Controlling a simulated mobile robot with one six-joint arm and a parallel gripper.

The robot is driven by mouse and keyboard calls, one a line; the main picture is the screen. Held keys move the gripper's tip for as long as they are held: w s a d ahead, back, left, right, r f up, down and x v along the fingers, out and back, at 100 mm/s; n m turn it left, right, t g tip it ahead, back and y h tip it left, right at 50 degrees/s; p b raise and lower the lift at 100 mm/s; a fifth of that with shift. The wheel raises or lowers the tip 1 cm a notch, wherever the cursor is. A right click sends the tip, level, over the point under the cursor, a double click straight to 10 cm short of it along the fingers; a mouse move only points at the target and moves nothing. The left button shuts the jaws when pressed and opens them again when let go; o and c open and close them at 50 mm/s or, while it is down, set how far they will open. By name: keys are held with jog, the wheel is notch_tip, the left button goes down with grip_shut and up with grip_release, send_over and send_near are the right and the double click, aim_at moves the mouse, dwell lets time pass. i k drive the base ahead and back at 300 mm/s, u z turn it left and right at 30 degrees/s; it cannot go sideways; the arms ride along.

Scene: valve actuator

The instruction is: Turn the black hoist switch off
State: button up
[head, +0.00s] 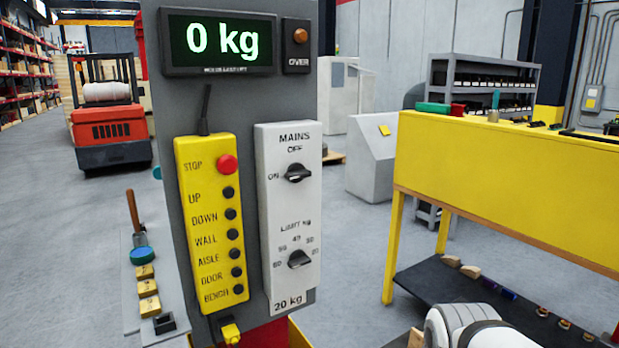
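The black mains switch (298,173) is a rotary knob on the upper part of a white control box (290,210). OFF is printed above it and ON at its left. Its grip lies roughly level, with one end toward ON. A second black knob (299,259), the kg limit dial, sits lower on the same box, above a 20 kg label. My gripper is not in view, and nothing touches the switch.
A yellow button pendant (212,225) with a red stop button hangs left of the box. Above is a display (218,41) reading 0 kg. A yellow bench (500,185) stands right. A narrow shelf (130,290) with small items is left. Open floor lies between post and bench.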

aim_at(296, 172)
jog(key=z, duration=1.5)
jog(key=k, duration=1.1)
jog(key=u, duration=1.4)
jog(key=i, duration=1)
